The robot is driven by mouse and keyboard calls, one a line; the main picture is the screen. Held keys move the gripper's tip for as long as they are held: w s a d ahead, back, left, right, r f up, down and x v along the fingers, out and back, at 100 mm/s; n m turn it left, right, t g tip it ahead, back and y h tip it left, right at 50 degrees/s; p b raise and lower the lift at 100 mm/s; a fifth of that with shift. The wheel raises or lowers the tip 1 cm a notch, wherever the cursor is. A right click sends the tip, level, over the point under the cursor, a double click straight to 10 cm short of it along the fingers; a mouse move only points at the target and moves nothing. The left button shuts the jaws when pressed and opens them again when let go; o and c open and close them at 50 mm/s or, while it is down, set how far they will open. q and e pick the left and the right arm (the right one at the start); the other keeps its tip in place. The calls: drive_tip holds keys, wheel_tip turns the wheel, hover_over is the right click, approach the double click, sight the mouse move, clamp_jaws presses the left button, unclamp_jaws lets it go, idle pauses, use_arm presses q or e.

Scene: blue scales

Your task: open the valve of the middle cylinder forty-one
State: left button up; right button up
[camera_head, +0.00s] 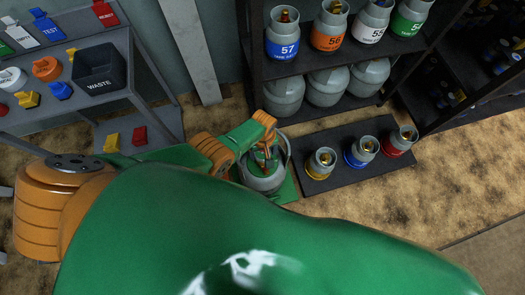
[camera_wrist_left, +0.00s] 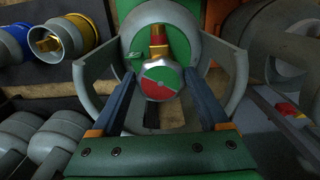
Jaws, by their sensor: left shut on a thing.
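A grey cylinder (camera_head: 258,183) with an upright collar stands on a green mat (camera_head: 288,190) in the head view. No number shows on it, so I cannot tell if it is forty-one. In the left wrist view its grey collar (camera_wrist_left: 236,85) curves around both sides of a brass and red valve (camera_wrist_left: 158,42) with a red and green faceted knob (camera_wrist_left: 160,82). My left gripper (camera_head: 266,152) is over the cylinder, and its blue fingers (camera_wrist_left: 160,79) reach inside the collar, shut on the knob from both sides. My right gripper is not in view.
A dark mat (camera_head: 318,182) beside it holds yellow (camera_head: 320,164), blue (camera_head: 360,152) and red-banded (camera_head: 399,141) cylinders. A dark rack (camera_head: 325,62) with more cylinders stands behind. A grey shelf (camera_head: 136,97) with a waste bin (camera_head: 99,67) is at the left. My green arm covers the foreground.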

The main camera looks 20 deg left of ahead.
sight(264, 154)
use_arm(q)
drive_tip(key=shift+w+n, duration=0.2)
drive_tip(key=shift+n, duration=2)
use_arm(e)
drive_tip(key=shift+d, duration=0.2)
use_arm(q)
drive_tip(key=o, duration=1.2)
drive_tip(key=shift+o, duration=0.2)
wheel_tip(264, 154, up, 4)
drive_tip(key=p, duration=0.4)
drive_tip(key=shift+r, duration=0.15)
wheel_tip(264, 154, up, 3)
drive_tip(key=p, duration=0.2)
drive_tip(key=shift+p, duration=0.35)
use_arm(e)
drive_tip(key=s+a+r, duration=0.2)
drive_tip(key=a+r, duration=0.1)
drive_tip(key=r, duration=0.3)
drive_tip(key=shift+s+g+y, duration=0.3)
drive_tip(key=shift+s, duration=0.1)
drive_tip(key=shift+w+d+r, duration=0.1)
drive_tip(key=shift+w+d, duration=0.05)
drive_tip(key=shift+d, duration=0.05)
